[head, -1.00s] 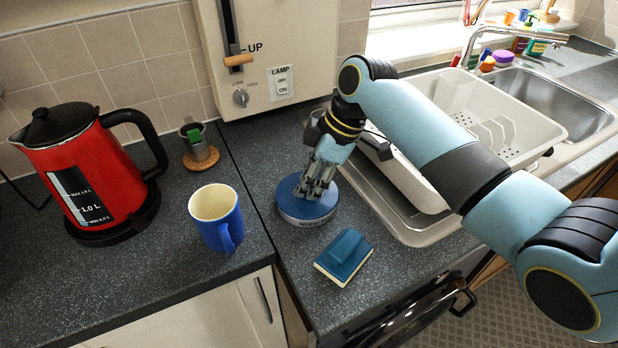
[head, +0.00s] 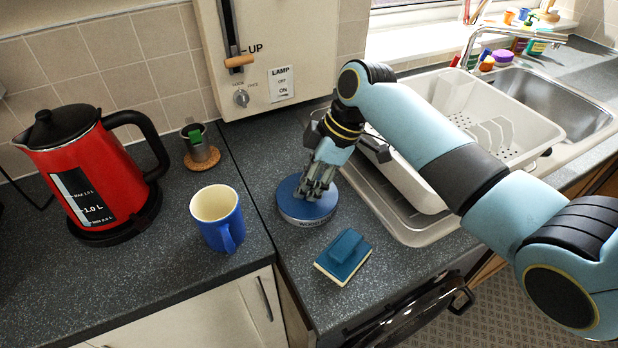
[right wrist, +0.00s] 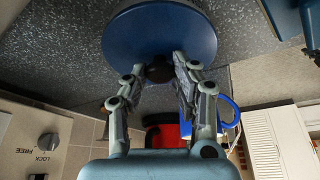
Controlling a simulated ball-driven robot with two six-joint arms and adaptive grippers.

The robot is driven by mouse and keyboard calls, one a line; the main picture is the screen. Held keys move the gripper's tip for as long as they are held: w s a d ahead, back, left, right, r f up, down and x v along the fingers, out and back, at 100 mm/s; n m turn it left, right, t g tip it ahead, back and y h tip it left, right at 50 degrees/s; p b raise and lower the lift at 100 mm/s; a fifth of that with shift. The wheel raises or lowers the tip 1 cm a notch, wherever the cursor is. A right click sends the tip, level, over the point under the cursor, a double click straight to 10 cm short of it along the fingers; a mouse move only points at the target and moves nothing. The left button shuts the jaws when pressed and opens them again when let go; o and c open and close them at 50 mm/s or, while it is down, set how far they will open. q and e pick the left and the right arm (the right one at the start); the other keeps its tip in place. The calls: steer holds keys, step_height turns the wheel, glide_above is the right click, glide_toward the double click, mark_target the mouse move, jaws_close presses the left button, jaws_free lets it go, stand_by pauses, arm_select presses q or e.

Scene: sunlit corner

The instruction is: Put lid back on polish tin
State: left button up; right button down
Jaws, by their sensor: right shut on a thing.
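The blue round lid (head: 289,195) is on top of the polish tin (head: 303,222), whose pale lettered side shows below the lid's edge. I cannot tell whether the lid is fully seated. My right gripper (head: 317,192) comes down from above with its fingers shut on the lid's small dark knob. In the right wrist view the blue lid (right wrist: 160,32) fills the top middle, and the fingertips (right wrist: 160,70) close around the knob (right wrist: 160,70). The fingers hide part of the lid in the head view. My left gripper is not in view.
A blue mug (head: 217,218) and a red kettle (head: 92,170) stand to the left. The draining tray (head: 412,228) is close on the right, under a white dish rack (head: 520,110).

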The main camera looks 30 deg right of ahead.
stand_by(0.8)
steer(key=shift+f, duration=0.1)
steer(key=shift+c, duration=2.4)
jaws_free()
steer(key=shift+p, duration=0.3)
step_height(320, 180, up, 5)
steer(key=p, duration=0.4)
steer(key=shift+f+p, duration=0.1)
steer(key=shift+p, duration=0.25)
steer(key=shift+r, duration=1.1)
steer(key=shift+c, duration=0.4)
